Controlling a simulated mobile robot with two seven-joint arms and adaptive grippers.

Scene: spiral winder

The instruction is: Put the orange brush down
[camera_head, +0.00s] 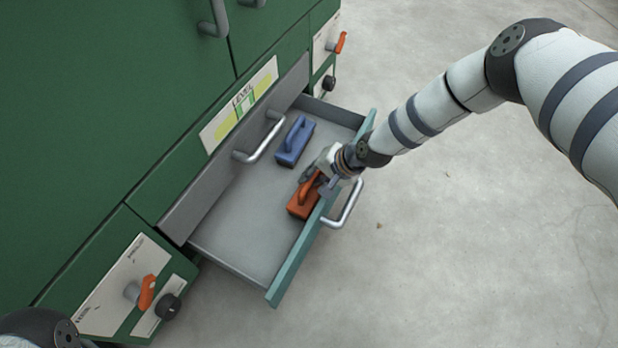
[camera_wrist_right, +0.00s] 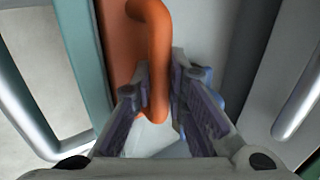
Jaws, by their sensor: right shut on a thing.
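The orange brush (camera_head: 302,202) is at the front of the open drawer, close to the inner side of the drawer's front panel, in the head view. My right gripper (camera_head: 318,182) reaches over the drawer front and is shut on the brush's handle. In the right wrist view the orange handle (camera_wrist_right: 155,60) runs down between the two fingers of my right gripper (camera_wrist_right: 160,95). Whether the brush rests on the drawer floor or is slightly above it, I cannot tell. My left gripper does not show; only part of my left arm is at the lower left corner.
The open drawer (camera_head: 235,235) has a grey floor and a teal front panel. A blue brush (camera_head: 295,141) lies farther back in it. The floor's left part is clear. The green cabinet (camera_head: 90,110) has orange levers (camera_head: 147,292) and black knobs (camera_head: 168,306).

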